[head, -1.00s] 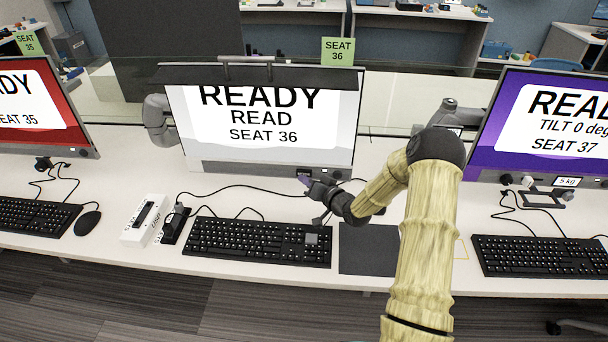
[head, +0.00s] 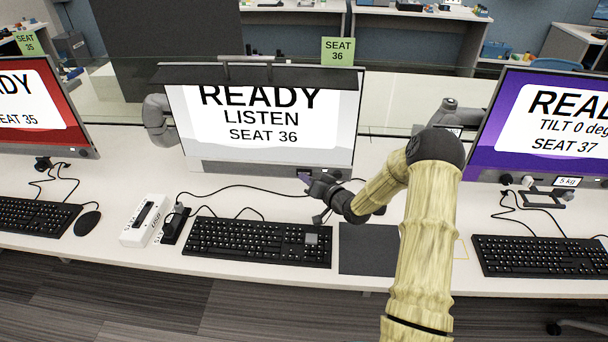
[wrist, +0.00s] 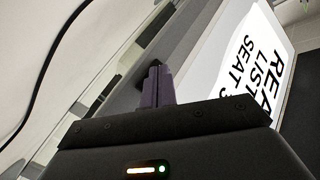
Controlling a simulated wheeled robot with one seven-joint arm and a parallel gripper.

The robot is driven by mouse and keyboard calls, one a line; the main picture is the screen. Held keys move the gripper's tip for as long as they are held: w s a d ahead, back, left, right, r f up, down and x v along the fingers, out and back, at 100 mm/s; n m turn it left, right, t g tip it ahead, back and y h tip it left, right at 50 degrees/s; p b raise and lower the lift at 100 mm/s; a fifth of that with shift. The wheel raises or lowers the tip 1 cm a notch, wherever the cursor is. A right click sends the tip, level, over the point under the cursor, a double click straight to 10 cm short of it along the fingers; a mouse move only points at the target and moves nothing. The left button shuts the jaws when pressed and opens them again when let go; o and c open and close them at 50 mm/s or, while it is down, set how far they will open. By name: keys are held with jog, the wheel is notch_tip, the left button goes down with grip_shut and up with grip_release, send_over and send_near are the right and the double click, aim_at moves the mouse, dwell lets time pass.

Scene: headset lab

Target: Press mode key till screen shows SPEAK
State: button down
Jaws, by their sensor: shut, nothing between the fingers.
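The middle screen (head: 265,148) stands upright and reads READY, LISTEN, SEAT 36. It also shows tilted at the right of the wrist view (wrist: 262,58). My gripper (head: 306,178) is at the screen's lower bezel, right of its middle, with its fingers shut and empty. In the wrist view the shut fingers (wrist: 155,85) point at a small dark part (wrist: 154,66) on the bezel and seem to meet it. The fingertips cover most of that part, so I cannot tell whether it is pressed in. No label for a mode key is readable.
A black keyboard (head: 258,242) lies below the screen, with a dark mat (head: 368,250) to its right. A white box (head: 146,222) and cables lie at left. Neighbouring screens stand left (head: 35,135) and right (head: 535,170). A dark hood (head: 210,75) tops the middle screen.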

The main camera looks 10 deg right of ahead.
jog(key=shift+s, duration=0.15)
jog(key=shift+s+a, duration=0.25)
jog(key=shift+s, duration=0.4)
jog(key=s, duration=0.1)
jog(key=s+a, duration=0.1)
jog(key=s, duration=0.2)
jog(key=shift+s+a, duration=0.25)
jog(key=shift+s, duration=0.1)
dwell(0.4)
dwell(0.5)
